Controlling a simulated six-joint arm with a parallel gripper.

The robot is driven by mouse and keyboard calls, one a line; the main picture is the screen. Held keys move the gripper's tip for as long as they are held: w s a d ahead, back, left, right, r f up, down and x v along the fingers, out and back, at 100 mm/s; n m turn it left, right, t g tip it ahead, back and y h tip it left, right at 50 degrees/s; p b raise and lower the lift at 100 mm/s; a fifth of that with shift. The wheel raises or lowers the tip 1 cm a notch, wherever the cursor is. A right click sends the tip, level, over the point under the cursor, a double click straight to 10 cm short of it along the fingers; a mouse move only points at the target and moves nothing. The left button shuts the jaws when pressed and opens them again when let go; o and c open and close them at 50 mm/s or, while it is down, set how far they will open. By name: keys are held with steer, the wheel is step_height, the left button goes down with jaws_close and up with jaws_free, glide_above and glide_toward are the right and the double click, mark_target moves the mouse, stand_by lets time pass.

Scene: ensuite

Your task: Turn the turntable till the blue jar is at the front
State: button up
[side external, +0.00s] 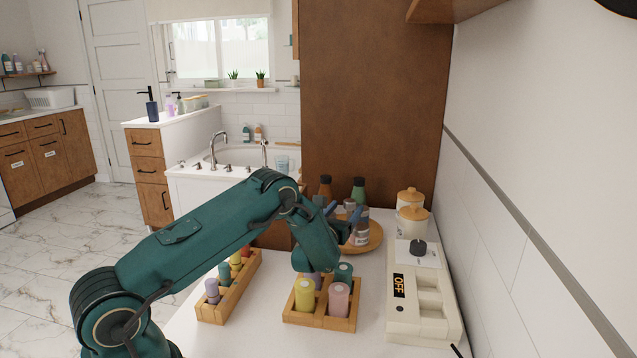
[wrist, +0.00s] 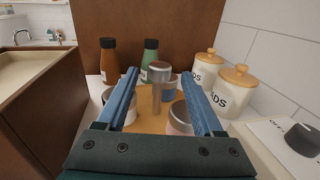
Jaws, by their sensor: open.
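The wooden turntable (side external: 376,240) stands on the counter by the brown panel; its top (wrist: 146,102) also shows in the wrist view. A post with a round knob (wrist: 160,72) rises from it. A bluish jar (wrist: 171,92) is on the far side, partly hidden by the post. A pale pinkish jar (wrist: 180,118) is at near right and a whitish jar (wrist: 121,108) at left, both partly covered by my fingers. My gripper (wrist: 161,76) is open, with one finger on each side of the post. In the side view my gripper (side external: 342,212) is over the turntable.
A brown bottle (wrist: 109,60) and a green bottle (wrist: 149,55) stand behind the turntable. Two lidded canisters (side external: 411,215) are to its right, near the wall. A cream device reading OFF (side external: 399,285) and wooden racks of coloured cylinders (side external: 319,322) stand nearer on the counter.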

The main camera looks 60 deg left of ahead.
mark_target(348, 206)
steer(key=shift+x, duration=2)
jaws_close()
